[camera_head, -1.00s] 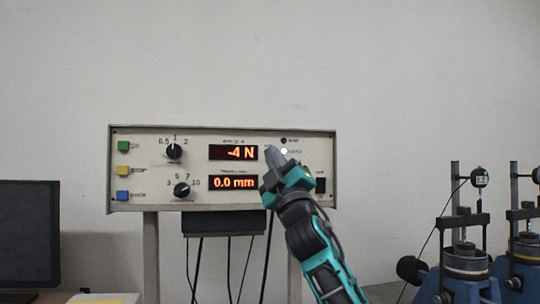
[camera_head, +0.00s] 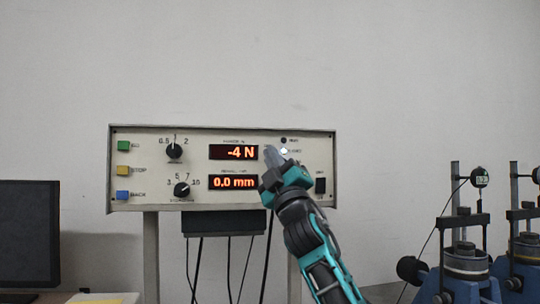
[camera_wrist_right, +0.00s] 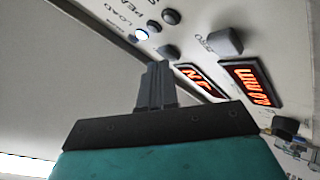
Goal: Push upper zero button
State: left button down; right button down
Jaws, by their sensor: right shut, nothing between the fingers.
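The control panel (camera_head: 220,136) stands upright against the wall. Its upper display (camera_head: 233,152) reads -4 N and its lower display (camera_head: 233,182) reads 0.0 mm. My right gripper (camera_head: 269,151) is shut and empty, its fingertips just right of the upper display, covering the upper zero button there. In the right wrist view, a small grey button (camera_wrist_right: 168,52), seemingly the upper zero button, shows just beyond the fingertips (camera_wrist_right: 157,68). I cannot tell whether they touch. A larger grey button (camera_wrist_right: 225,42) marked ZERO sits by the mm display. My left gripper is out of view.
A lit white lamp (camera_head: 284,151) and a dark round button (camera_head: 284,140) are close to the fingertips. A black switch (camera_head: 320,185) is at lower right. Two knobs and green, yellow and blue buttons are on the left. Blue test devices (camera_head: 465,265) stand at the right.

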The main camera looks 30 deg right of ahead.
jog(key=shift+w, duration=0.1)
dwell(0.3)
jog(key=shift+s+a, duration=0.2)
jog(key=shift+s, duration=0.55)
jog(key=s+p, duration=0.1)
jog(key=s, duration=0.1)
jog(key=s+a, duration=0.1)
jog(key=s, duration=0.1)
jog(key=shift+s+a+p, duration=0.15)
jog(key=shift+s+p, duration=0.25)
jog(key=shift+f, duration=0.1)
dwell(0.5)
